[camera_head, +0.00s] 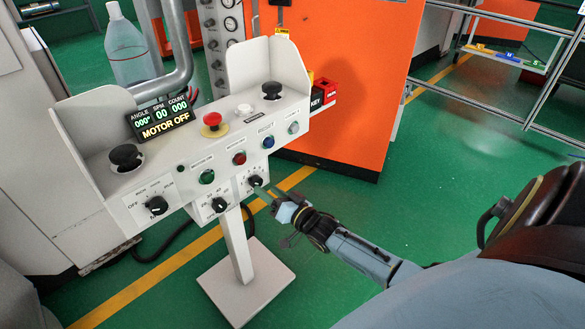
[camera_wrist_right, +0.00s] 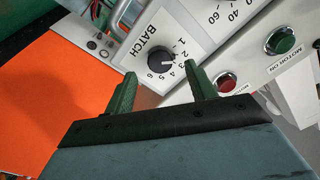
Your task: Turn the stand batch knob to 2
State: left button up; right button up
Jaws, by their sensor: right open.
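The batch knob (camera_head: 255,181) is a small black dial low on the right part of the white stand panel. In the right wrist view the batch knob (camera_wrist_right: 160,60) sits beside the word BATCH on a white plate, with numbers 1 to 6 around part of it. Its light mark seems to point toward 2 or 3; I cannot tell exactly which. My right gripper (camera_head: 268,193) is just in front of the knob, to its lower right. In the wrist view the right gripper (camera_wrist_right: 161,76) is open, its green fingers apart with the knob between and beyond their tips. My left gripper is not in view.
Another black dial (camera_head: 220,205) is left of the batch knob, and a selector (camera_head: 157,205) is farther left. Green (camera_head: 207,177), red (camera_head: 239,158) and blue (camera_head: 268,142) buttons sit above. The display (camera_head: 160,120) reads MOTOR OFF. An orange cabinet (camera_head: 345,90) stands behind.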

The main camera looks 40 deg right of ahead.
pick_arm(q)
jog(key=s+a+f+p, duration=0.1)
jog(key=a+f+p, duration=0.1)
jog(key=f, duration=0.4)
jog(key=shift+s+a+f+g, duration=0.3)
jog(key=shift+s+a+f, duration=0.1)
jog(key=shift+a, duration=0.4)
pick_arm(e)
jog(key=s+d, duration=0.1)
jog(key=s, duration=0.9)
jog(key=shift+f, duration=0.1)
